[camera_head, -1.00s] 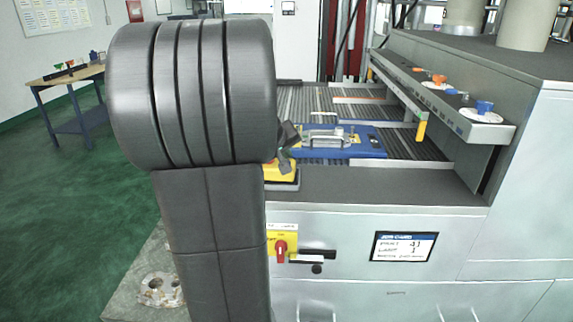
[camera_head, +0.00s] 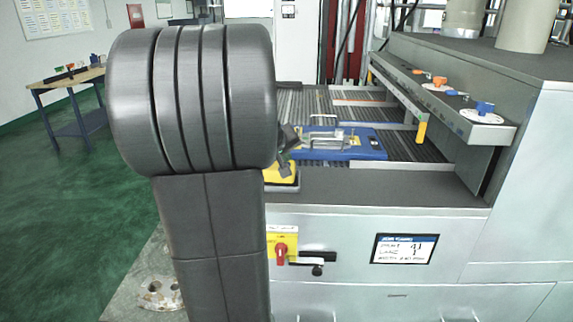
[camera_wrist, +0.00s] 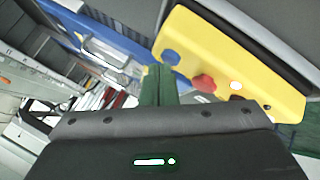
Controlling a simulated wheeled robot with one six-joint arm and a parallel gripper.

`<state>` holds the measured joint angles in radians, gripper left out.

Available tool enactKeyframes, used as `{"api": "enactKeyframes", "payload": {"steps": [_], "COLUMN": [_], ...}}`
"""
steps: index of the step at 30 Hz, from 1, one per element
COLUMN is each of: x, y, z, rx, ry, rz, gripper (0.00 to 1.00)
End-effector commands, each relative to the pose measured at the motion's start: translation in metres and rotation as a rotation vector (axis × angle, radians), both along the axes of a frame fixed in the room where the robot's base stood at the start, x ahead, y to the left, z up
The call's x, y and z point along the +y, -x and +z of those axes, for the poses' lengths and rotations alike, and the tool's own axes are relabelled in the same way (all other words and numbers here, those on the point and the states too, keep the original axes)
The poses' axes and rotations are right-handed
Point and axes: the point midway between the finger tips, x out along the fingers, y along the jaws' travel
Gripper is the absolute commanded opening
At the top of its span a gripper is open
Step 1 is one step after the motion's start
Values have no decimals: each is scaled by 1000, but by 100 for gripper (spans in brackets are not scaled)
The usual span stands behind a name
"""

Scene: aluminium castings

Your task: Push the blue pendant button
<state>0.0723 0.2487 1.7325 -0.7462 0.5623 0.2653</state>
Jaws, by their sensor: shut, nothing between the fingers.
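The yellow pendant (camera_wrist: 248,70) lies on the grey ledge. The wrist view shows its blue button (camera_wrist: 170,57), a red button (camera_wrist: 203,82) and a small lit white button (camera_wrist: 236,86) in a row. In the head view only part of the pendant (camera_head: 281,174) shows, beside my arm. My gripper (camera_wrist: 158,70) is shut and empty. Its dark green fingertips appear just left of and below the blue button in the wrist view; I cannot tell whether they touch it. In the head view my gripper (camera_head: 288,140) is above the pendant, and the buttons cannot be made out.
A blue plate with a metal clamp (camera_head: 340,146) lies on the slatted bed behind the pendant. A shelf with small coloured parts (camera_head: 460,105) stands to the right. A red knob on a yellow plate (camera_head: 281,250) and a label screen (camera_head: 403,249) are on the cabinet front.

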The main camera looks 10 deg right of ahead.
Motion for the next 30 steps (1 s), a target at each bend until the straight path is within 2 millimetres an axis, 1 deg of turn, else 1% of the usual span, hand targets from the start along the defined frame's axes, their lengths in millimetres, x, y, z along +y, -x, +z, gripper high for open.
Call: {"api": "enactKeyframes", "payload": {"steps": [9,18,30], "x": [0,0,0], "y": [0,0,0], "z": [-4,-3,14], "rx": [1,1,1], "ry": [0,0,1], "rz": [-1,-1,0], "gripper": [0,0,0]}}
